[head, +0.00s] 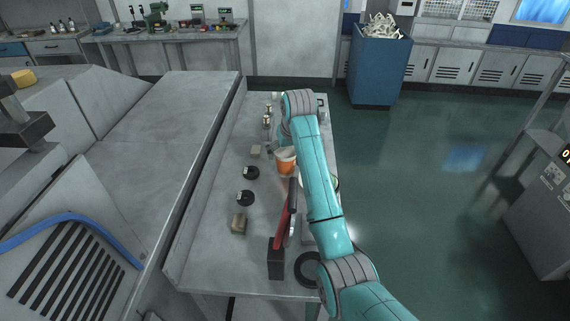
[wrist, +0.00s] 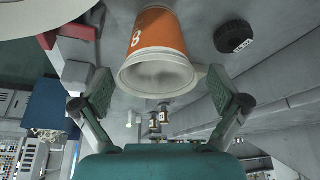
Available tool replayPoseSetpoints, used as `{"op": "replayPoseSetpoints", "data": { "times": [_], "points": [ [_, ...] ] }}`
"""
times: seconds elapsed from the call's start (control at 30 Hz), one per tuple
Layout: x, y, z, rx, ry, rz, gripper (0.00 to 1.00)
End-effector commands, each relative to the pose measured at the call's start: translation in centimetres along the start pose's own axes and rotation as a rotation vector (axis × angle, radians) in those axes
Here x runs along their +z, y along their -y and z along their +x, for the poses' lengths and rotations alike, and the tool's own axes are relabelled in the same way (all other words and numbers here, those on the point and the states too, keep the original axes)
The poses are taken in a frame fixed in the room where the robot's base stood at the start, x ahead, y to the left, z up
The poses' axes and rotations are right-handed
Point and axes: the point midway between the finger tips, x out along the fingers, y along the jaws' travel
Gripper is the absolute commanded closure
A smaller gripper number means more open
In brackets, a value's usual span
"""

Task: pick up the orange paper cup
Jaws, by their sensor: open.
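The orange paper cup (head: 286,165) stands on the grey workbench (head: 203,235), just left of my teal arm in the head view. In the wrist view the orange cup (wrist: 158,48) shows large at the top centre, with its white rim facing the camera and a white mark on its side. My gripper (wrist: 158,90) is open, with one finger to the left and one to the right of the cup's rim. The cup appears between or just beyond the fingertips; I cannot tell the exact depth. In the head view my arm hides the gripper's fingers.
Two black round pieces (head: 250,173) and a small tan block (head: 238,223) lie left of the cup. A blue bin (head: 379,70) stands on the floor behind.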

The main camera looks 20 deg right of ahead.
Motion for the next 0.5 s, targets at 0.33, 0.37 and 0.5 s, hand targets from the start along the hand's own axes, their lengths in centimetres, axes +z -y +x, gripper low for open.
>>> {"op": "replayPoseSetpoints", "data": {
  "times": [0.33,0.37,0.5],
  "points": [
    [-0.4,-0.2,4.2,0.0,0.002,0.0,0.02],
    [-0.5,-0.2,4.5,0.0,0.002,0.0,0.02],
    [-0.5,-0.2,5.1,0.0,0.0,0.0,0.02]
  ]
}}
